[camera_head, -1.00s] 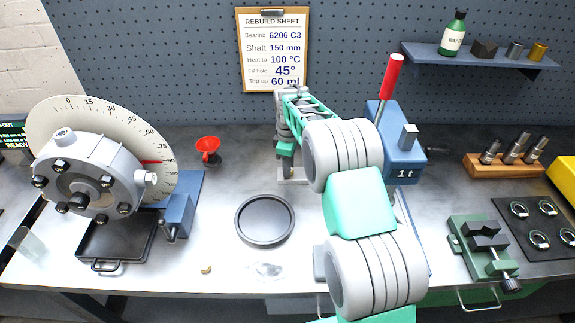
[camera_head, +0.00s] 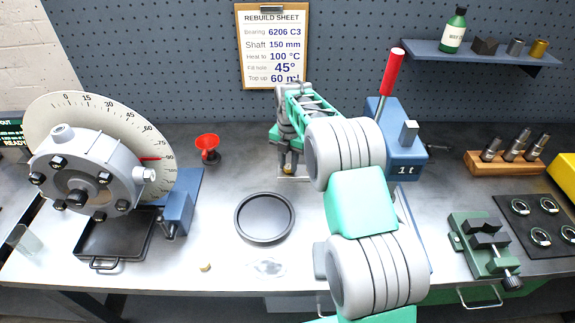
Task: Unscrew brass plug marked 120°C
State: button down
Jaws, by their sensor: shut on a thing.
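My gripper (camera_head: 288,165) is at the back middle of the bench, over a small light plate (camera_head: 294,179), and is largely hidden by my own arm. It is shut on a small brass-coloured piece (camera_head: 289,169), which shows only as a yellowish spot between the fingers. I cannot read any 120°C marking on it, nor tell whether it is still seated in something. Another small brass-coloured piece (camera_head: 205,267) lies on the bench at front left of centre.
A grey round housing (camera_head: 110,175) with a degree dial stands at left above a black tray (camera_head: 107,240).

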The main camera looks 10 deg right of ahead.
jog(key=n, duration=0.4)
jog(key=shift+d+b, duration=0.1)
jog(key=shift+b, duration=0.25)
jog(key=shift+w+f+n+b, duration=0.1)
jog(key=shift+f+n+b, duration=0.35)
jog(key=shift+n+b, duration=0.5)
jog(key=b, duration=0.2)
jog(key=shift+w+f+b, duration=0.15)
jog(key=shift+f+b, duration=0.15)
jog(key=shift+b, duration=0.05)
jog(key=shift+n+b, duration=0.25)
jog(key=shift+b, duration=0.85)
jog(key=shift+r+b, duration=0.3)
jog(key=shift+r, duration=0.25)
jog(key=shift+a+r+p, duration=0.2)
jog(key=shift+p, duration=0.1)
jog(key=shift+s+f, duration=0.1)
jog(key=shift+s, duration=0.1)
